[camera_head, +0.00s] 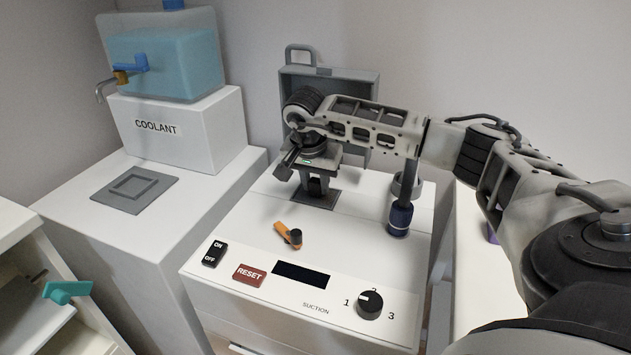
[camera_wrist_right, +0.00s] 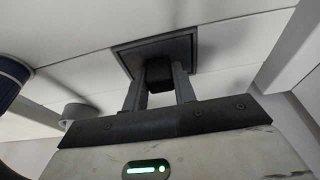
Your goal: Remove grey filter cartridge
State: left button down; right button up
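The grey filter cartridge shows as a dark grey square plate (camera_head: 327,201) with a raised dark block, set in the top of the white suction machine (camera_head: 365,262). In the right wrist view the plate (camera_wrist_right: 198,50) and its block (camera_wrist_right: 159,74) are just beyond my fingertips. My right gripper (camera_head: 316,190) points down at the plate. Its fingers (camera_wrist_right: 159,84) lie on either side of the block with no clear gap, and seem shut on it. The plate looks seated in the top. The block is partly hidden by the fingers. My left gripper is not in view.
An orange lever (camera_head: 284,232) with a black knob and a blue-banded dark cylinder (camera_head: 399,218) stand on the machine. A grey open box with a handle (camera_head: 363,83) stands behind. A coolant tank (camera_head: 185,65) is on the left. A teal handle (camera_head: 67,291) shows lower left.

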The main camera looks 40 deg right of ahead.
jog(key=o, duration=0.4)
jog(key=shift+r, duration=0.1)
jog(key=c, duration=0.3)
jog(key=shift+r+p, duration=0.95)
jog(key=shift+r, duration=0.15)
jog(key=shift+c, duration=0.2)
jog(key=shift+r+p, duration=0.4)
jog(key=shift+r, duration=0.1)
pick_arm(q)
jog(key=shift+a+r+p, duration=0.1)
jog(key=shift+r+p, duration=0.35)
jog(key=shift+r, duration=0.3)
pick_arm(e)
jog(key=shift+r, duration=0.45)
jog(key=shift+r+p, duration=0.4)
jog(key=shift+r, duration=0.1)
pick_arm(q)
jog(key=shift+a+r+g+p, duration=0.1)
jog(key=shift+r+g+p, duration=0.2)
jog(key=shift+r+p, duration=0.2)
pick_arm(e)
jog(key=shift+r, duration=0.65)
pick_arm(q)
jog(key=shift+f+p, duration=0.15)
jog(key=shift+p, duration=0.2)
pick_arm(e)
jog(key=shift+r, duration=0.35)
